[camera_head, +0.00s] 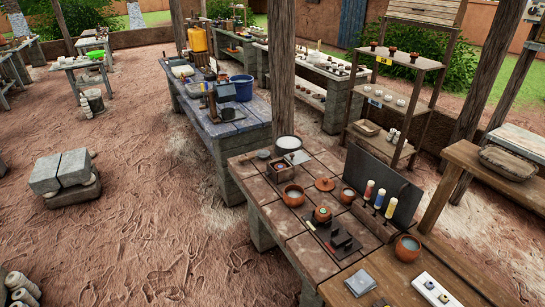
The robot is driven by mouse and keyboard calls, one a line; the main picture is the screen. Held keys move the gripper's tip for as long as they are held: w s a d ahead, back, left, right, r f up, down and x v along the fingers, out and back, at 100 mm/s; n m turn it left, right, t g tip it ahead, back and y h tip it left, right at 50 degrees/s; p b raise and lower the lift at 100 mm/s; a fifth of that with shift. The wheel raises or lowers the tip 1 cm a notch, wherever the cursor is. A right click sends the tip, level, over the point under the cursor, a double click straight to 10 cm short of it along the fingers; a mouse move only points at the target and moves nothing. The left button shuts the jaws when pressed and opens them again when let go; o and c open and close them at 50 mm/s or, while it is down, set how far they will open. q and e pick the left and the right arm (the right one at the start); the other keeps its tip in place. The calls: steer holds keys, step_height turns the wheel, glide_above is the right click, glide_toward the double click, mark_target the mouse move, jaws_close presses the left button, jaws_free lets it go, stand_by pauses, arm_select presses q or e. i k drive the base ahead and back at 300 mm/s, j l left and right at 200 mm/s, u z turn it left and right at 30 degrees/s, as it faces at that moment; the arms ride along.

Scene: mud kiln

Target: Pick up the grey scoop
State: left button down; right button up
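I cannot make out a grey scoop for certain; the small tools on the tables are too small to tell apart. The nearer tiled table (262,217) holds several clay pots and dark items. The blue-grey table (226,128) behind it carries a blue bucket (242,87), a white basin (182,71) and several small tools and containers. Neither of my grippers shows in the head view.
A wooden post (281,60) rises between the two tables. Open shelves (412,60) stand at the back right. Stacked stone blocks (62,170) sit on the left. The sandy ground (150,220) in front of the tables is clear.

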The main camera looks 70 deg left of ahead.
mark_target(263, 154)
steer(key=u, duration=2.55)
